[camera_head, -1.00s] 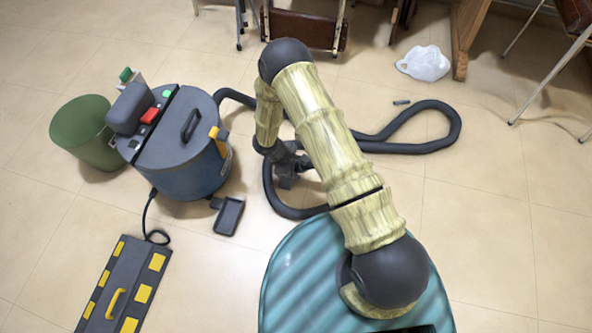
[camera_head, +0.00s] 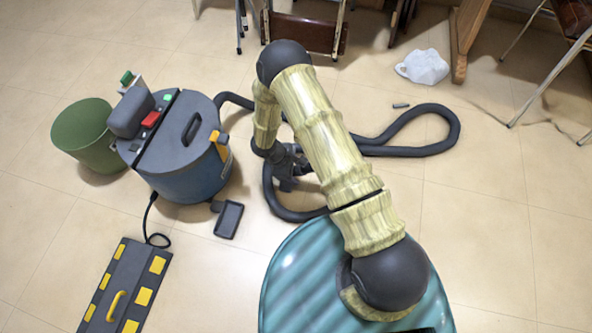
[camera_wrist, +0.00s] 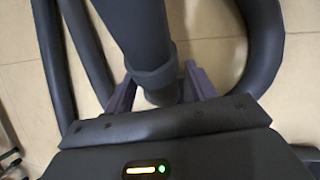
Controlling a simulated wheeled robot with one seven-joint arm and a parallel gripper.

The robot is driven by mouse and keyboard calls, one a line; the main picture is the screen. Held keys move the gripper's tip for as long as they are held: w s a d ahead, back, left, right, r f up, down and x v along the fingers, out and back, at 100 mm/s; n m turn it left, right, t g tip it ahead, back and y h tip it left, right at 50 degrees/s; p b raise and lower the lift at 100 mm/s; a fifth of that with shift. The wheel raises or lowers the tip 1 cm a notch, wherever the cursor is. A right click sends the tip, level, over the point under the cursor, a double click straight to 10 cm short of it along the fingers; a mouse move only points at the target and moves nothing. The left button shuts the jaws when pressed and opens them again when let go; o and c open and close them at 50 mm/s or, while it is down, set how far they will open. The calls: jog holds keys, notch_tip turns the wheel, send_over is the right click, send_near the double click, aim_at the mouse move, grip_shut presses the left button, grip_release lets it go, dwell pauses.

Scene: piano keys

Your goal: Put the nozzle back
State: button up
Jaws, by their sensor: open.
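A blue and grey vacuum cleaner (camera_head: 185,160) stands on the floor at left, with a black hose (camera_head: 425,150) looping out from its right side. My gripper (camera_head: 287,178) is low over the floor, right of the vacuum, partly hidden by my arm. In the wrist view my gripper (camera_wrist: 160,82) is open, with one finger on each side of a dark tube with a wider collar, which looks like the nozzle (camera_wrist: 152,78). I cannot tell if the fingers touch it. In the head view I cannot make out the nozzle clearly near my gripper.
A dark tray-like piece (camera_head: 229,219) lies by the vacuum's base. A green bin (camera_head: 85,140) stands at left, a toolbox (camera_head: 125,285) in front.

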jog(key=p+v, duration=0.5)
jog(key=v, duration=0.6)
dwell(0.3)
jog(key=s+d+r+m+y, duration=0.1)
jog(key=d+r+m, duration=0.3)
jog(key=r, duration=0.6)
jog(key=s+d+r+m+y, duration=0.1)
jog(key=d+r+m, duration=0.3)
jog(key=r, duration=0.5)
jog(key=s+d+r+m+t+y, duration=0.1)
jog(key=s+d+r+m, duration=0.2)
jog(key=r, duration=0.3)
jog(key=s+d+r+m+t+y, duration=0.1)
jog(key=s+d+r+m+y, duration=0.1)
jog(key=s+d+r+m, duration=0.2)
notch_tip(320, 180, up, 4)
jog(key=shift+s+d+f, duration=0.25)
jog(key=shift+s+d, duration=0.2)
jog(key=shift+s, duration=0.7)
jog(key=shift+w, duration=0.1)
